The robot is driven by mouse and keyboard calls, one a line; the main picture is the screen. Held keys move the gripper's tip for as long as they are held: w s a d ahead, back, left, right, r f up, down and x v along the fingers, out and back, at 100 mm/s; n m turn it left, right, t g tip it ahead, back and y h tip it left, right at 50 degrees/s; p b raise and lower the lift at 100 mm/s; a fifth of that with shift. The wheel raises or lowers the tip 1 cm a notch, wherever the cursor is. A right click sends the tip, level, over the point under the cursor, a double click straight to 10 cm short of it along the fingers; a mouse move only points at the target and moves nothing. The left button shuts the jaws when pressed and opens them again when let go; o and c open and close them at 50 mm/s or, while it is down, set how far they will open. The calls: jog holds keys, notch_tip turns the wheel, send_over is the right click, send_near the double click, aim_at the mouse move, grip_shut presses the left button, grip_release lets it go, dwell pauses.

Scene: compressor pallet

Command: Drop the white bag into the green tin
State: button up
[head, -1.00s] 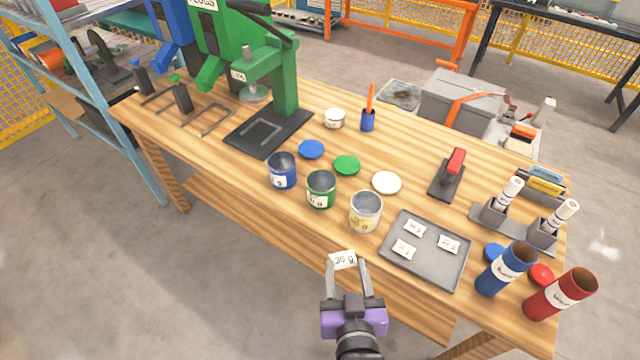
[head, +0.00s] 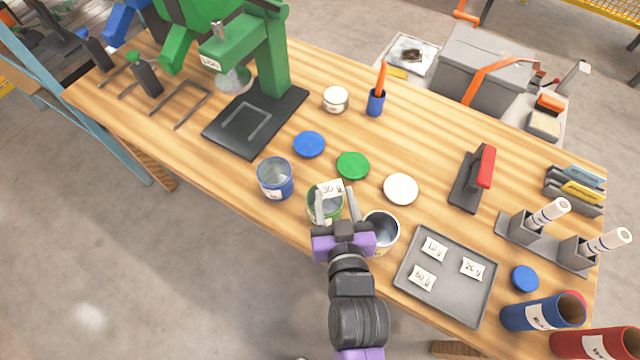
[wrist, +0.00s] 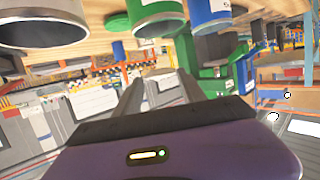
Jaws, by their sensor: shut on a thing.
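The white bag (head: 330,187), marked 30 g, is held between the fingertips of my gripper (head: 336,194) in the head view. My gripper is shut on it. The green tin (head: 322,215) stands open on the bench, and the bag overlaps its mouth in the picture. How high the bag is above the rim I cannot tell. My left finger covers part of the tin. In the wrist view the green tin (wrist: 155,12) is at the top middle, beyond my fingers (wrist: 160,88); the bag is not clear there.
The blue tin (head: 276,180) stands left of the green tin and the white tin (head: 382,232) right, close to my wrist. The green lid (head: 353,166) lies behind. A grey tray (head: 446,276) with several white bags is at right. A green press (head: 262,75) stands back left.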

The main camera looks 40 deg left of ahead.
jog(key=shift+a+f, duration=0.1)
jog(key=shift+f, duration=0.1)
notch_tip(320, 180, down, 6)
jog(key=b, duration=0.5)
jog(key=shift+w+r, duration=0.1)
jog(key=shift+r, duration=0.1)
jog(key=o, duration=1.5)
jog(key=shift+o, duration=0.2)
jog(key=b+v, duration=0.1)
jog(key=v, duration=0.7)
jog(key=shift+a+r, duration=0.1)
